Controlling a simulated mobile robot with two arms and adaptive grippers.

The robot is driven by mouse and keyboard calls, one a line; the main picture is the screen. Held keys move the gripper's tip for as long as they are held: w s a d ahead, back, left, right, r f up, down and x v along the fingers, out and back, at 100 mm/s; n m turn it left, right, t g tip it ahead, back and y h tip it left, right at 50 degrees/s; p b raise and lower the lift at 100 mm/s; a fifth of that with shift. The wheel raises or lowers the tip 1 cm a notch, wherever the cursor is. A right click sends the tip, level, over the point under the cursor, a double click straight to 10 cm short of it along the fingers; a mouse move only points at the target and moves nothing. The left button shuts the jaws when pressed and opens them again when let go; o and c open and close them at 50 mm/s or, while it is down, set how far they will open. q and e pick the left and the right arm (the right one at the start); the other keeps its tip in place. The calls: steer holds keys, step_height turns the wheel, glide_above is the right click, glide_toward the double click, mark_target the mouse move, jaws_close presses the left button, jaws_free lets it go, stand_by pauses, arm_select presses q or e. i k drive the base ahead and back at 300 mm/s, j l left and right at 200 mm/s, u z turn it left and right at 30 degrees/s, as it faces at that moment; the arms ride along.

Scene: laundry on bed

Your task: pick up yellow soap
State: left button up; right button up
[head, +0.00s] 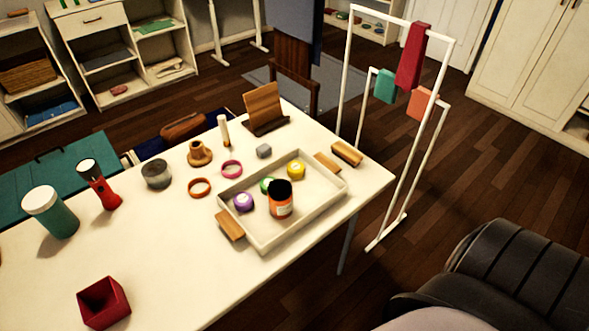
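A small round yellow piece (296,170), which looks like the yellow soap, lies in the far part of a pale shallow tray (262,245) on the white table. A purple round piece (243,202) and a partly hidden green one (267,185) lie in the same tray. An orange jar with a black lid (281,205) stands in the tray, nearer than the yellow piece and beside the green one. Neither of my grippers is in view.
The white table (180,270) also holds a red box (104,302), a teal jar (52,215), a red flashlight (103,190), rings and wooden blocks. A white rack (351,80) stands beyond the right edge. The table's front middle is clear.

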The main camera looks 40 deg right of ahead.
mark_target(296, 169)
steer(key=l+u, duration=0.15)
steer(key=u, duration=0.35)
steer(key=l+u, duration=0.15)
steer(key=l, duration=0.25)
steer(key=k+l+u, duration=0.15)
steer(key=l, duration=0.2)
steer(key=k+l+u, duration=0.15)
steer(key=l, duration=0.25)
steer(key=l+u, duration=0.1)
steer(key=l, duration=0.25)
steer(key=k+l+u, duration=0.15)
steer(key=l, duration=0.2)
steer(key=k, duration=0.05)
